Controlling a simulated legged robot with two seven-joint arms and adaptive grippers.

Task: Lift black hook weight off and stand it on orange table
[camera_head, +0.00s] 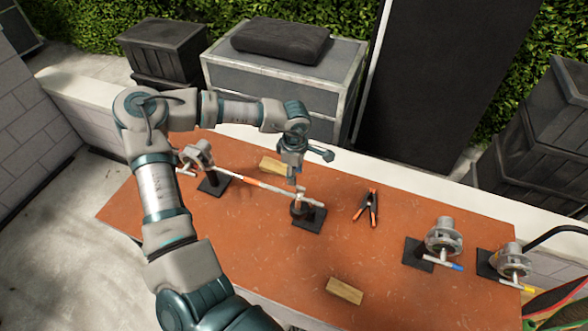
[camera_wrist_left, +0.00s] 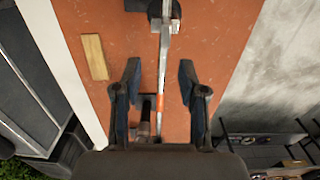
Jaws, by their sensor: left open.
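A dark round body that looks like the black hook weight (camera_head: 299,210) is at the right end of a silver rod in the head view. It is on or just above a black square plate (camera_head: 312,221); I cannot tell which. Its hook is not clear. In the wrist view, a dark body (camera_wrist_left: 155,8) is cut off at the top edge, beside the rod (camera_wrist_left: 164,45). My left gripper (camera_head: 291,180) is open and empty, pointing down above the table. In the wrist view its fingers (camera_wrist_left: 160,72) are on either side of the rod's line, apart from the weight.
The orange table (camera_head: 270,240) carries a grip head (camera_head: 198,153) at the rod's left end, two wooden blocks (camera_head: 345,291) (camera_head: 272,165), an orange-tipped clamp (camera_head: 367,207) and two more grip heads (camera_head: 443,237) (camera_head: 510,262). The front middle is clear.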

